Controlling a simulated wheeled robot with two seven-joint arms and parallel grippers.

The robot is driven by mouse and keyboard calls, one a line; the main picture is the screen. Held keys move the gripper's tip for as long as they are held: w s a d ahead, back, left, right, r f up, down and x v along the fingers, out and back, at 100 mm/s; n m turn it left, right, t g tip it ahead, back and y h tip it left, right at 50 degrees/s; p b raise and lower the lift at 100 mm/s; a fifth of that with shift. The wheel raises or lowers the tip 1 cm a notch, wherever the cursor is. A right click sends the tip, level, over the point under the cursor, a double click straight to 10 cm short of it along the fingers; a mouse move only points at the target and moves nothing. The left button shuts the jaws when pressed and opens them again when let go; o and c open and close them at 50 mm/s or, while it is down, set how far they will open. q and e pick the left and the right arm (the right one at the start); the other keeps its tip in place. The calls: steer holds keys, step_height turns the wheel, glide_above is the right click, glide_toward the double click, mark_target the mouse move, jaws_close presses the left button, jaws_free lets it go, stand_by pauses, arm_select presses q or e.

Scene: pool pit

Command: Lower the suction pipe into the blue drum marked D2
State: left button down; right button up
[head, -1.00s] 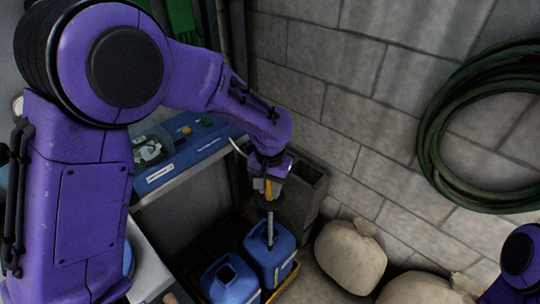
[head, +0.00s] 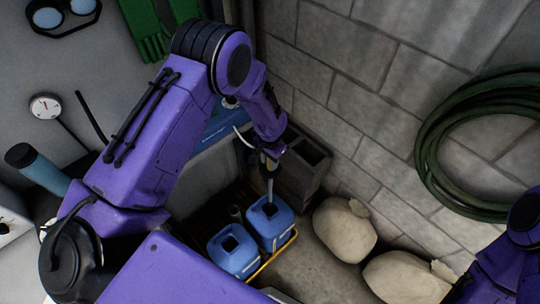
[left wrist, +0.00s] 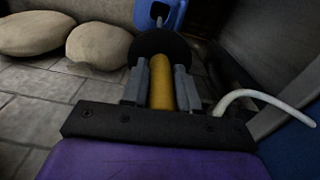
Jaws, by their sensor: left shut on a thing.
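My left gripper (head: 268,153) is shut on the yellow grip of the suction pipe (head: 270,188). The pipe hangs nearly upright, its thin grey tube pointing down at the opening of the farther blue drum (head: 283,229). Its lower end meets that opening in the picture; I cannot tell how deep it is. In the left wrist view the yellow grip (left wrist: 161,84) sits between the fingers, with a black disc beyond it and part of a blue drum (left wrist: 176,14). A second blue drum (head: 240,263) stands beside the first. The drum markings are unreadable. My right gripper is out of view.
Both drums stand in a yellow-edged tray (head: 284,246). A hollow grey block (head: 303,165) is close behind, by the wall. Pale sacks (head: 345,230) lie to the right. A green hose coil (head: 432,150) hangs on the wall. A blue unit (head: 222,122) sits behind my left arm.

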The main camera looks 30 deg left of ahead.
arm_select(q)
steer(key=f, duration=0.1)
steer(key=f+b, duration=0.1)
steer(key=b, duration=0.1)
steer(key=shift+s+f, duration=0.25)
steer(key=shift+f, duration=0.15)
step_height(320, 180, down, 3)
steer(key=shift+w+r+b, duration=0.15)
steer(key=shift+r+b, duration=0.05)
steer(key=shift+b, duration=1)
steer(key=b, duration=1.3)
glide_above(270, 202)
step_height(270, 202, down, 14)
step_height(270, 202, down, 14)
steer(key=b, duration=1)
steer(key=shift+w+a+f, duration=0.1)
steer(key=shift+w+f, duration=0.05)
steer(key=shift+f, duration=0.25)
steer(key=c, duration=0.8)
jaws_free()
